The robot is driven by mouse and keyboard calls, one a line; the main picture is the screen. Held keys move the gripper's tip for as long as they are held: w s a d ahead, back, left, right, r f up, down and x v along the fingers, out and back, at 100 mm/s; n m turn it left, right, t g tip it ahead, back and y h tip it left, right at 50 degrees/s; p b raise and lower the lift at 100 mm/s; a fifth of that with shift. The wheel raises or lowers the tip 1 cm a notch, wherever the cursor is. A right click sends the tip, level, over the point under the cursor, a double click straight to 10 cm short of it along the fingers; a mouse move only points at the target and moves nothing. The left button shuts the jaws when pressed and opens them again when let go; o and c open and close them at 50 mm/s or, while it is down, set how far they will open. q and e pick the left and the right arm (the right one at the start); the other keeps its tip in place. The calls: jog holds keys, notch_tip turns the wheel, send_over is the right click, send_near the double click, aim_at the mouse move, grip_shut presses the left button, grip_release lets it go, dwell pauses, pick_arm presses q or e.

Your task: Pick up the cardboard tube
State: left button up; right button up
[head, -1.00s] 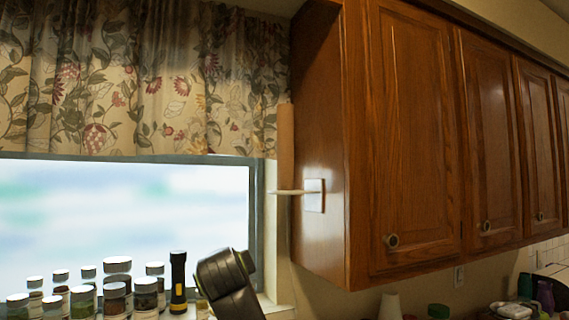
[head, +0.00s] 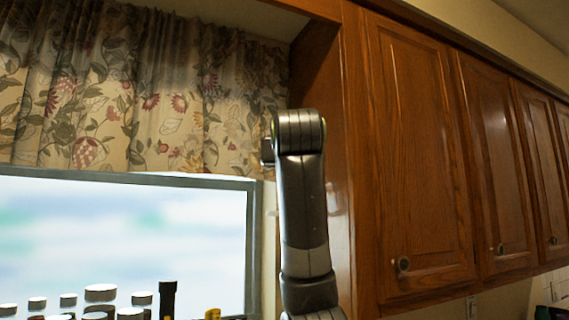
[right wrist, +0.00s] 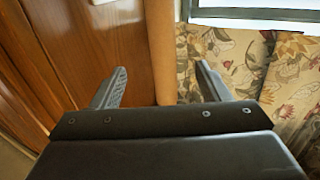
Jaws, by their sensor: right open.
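The cardboard tube (right wrist: 163,50) is a plain tan upright cylinder beside the wooden cabinet side. In the right wrist view it runs down from the top edge between the two fingers of my right gripper (right wrist: 161,68). The gripper body hides the tube's lower part in that view. In the head view my right arm stands in front of the tube's place and hides it. My left gripper is in neither view.
The wooden cabinet (head: 415,150) rises close beside my right arm. A floral curtain (head: 130,90) hangs over the window (head: 110,240). Several jars (head: 100,293) and a dark flashlight (head: 168,300) stand on the sill.

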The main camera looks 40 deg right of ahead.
jog(key=p+x, duration=0.3)
jog(key=x, duration=0.5)
jog(key=shift+w+d, duration=0.15)
jog(key=shift+d, duration=0.05)
jog(key=shift+w+d+r+p, duration=0.25)
jog(key=shift+w+p, duration=0.15)
jog(key=shift+p, duration=0.25)
jog(key=p+x, duration=0.2)
jog(key=x, duration=0.2)
jog(key=shift+a+p, duration=0.15)
jog(key=shift+p, duration=0.25)
jog(key=shift+w+f, duration=0.1)
jog(key=shift+w, duration=0.1)
jog(key=c, duration=1)
jog(key=shift+c, duration=0.2)
